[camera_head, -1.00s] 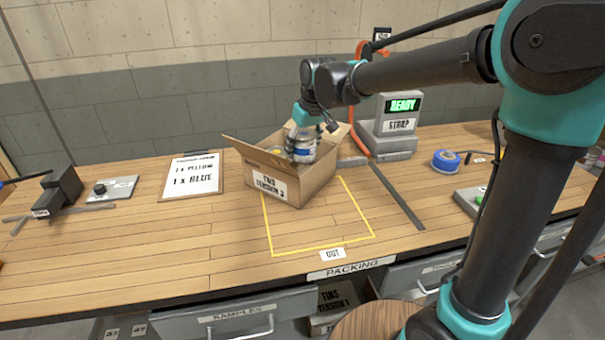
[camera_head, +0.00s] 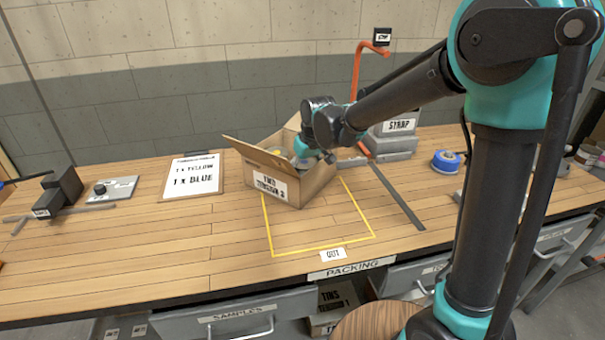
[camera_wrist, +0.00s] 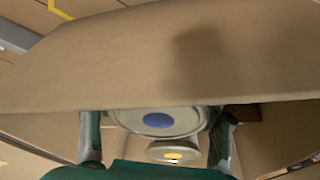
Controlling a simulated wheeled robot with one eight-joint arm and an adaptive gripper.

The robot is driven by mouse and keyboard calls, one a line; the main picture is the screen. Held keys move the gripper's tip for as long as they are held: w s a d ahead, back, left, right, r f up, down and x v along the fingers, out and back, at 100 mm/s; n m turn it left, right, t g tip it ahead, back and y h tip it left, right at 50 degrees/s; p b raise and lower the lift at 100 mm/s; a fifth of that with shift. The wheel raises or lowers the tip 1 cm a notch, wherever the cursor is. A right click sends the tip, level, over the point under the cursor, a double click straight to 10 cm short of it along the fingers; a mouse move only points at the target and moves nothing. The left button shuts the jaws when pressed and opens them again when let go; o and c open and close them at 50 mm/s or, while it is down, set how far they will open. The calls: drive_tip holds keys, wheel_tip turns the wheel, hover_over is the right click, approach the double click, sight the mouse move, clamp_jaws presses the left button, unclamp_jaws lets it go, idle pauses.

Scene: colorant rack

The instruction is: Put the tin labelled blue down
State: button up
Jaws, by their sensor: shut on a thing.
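The open cardboard box (camera_head: 318,186) labelled "TINS TENSION 3" stands on the bench. My gripper (camera_head: 303,157) reaches down into it, and its tip is partly hidden by the box. In the wrist view my gripper (camera_wrist: 158,135) has a finger on each side of the blue tin (camera_wrist: 158,121), whose pale lid has a blue dot. A tin with a yellow dot (camera_wrist: 173,156) shows beside it; the gap between them cannot be judged. In the head view a little yellow (camera_head: 276,152) shows inside the box. Whether the blue tin touches the box floor is hidden.
A box flap (camera_wrist: 150,60) lies close across the wrist view. A clipboard (camera_head: 193,176) reading "1 x yellow, 1 x blue" lies left of the box. The strap machine (camera_head: 397,140) and blue tape roll (camera_head: 446,161) are to the right. The yellow-outlined area (camera_head: 320,228) is clear in front.

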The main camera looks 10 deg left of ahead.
drive_tip(key=shift+f, duration=0.15)
drive_tip(key=o, duration=1.4)
drive_tip(key=v, duration=1.2)
